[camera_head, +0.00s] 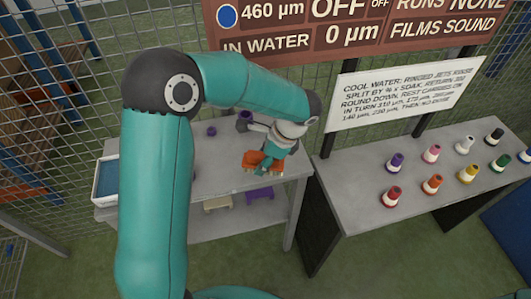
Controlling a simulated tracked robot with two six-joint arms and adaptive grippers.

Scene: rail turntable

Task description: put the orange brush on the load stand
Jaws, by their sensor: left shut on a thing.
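My left gripper (264,166) hangs over the front right part of a grey table (215,160), pointing down. It is shut on the orange brush (250,157), which shows on both sides of the fingers. The brush is near the front edge of the tabletop; I cannot tell whether it touches it. A purple piece (260,194) and a beige piece (217,203) of similar shape are lower, on the shelf below. I cannot tell which thing is the load stand. My right gripper is not in view.
A white tray with blue inside (106,180) is at the table's left end. Small purple items (211,131) stand at the back. A second grey table (430,205) at right holds several coloured pegs. A mesh fence and sign boards stand behind.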

